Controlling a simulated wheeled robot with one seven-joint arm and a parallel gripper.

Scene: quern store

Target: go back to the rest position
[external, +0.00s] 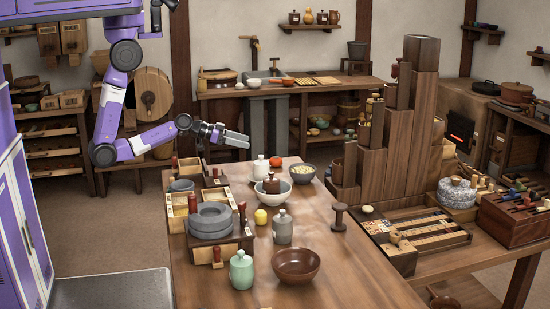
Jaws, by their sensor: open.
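My gripper (237,139) is at the end of my purple arm, above the far left part of the wooden table (340,273). Its two fingers point right and a little down. They look parted, with nothing between them. My arm bends down from the upper left and then reaches right. The gripper is apart from the things below it. The nearest is a white lidded jar (260,168), just below and to the right of the fingertips.
The table carries stacked grey stone rings (210,220), a green jar (241,270), a grey bottle (282,229), a brown bowl (296,265), a yellow ball (261,217) and small wooden boxes. A tall stepped wooden block (400,130) stands at right. Air around the gripper looks clear.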

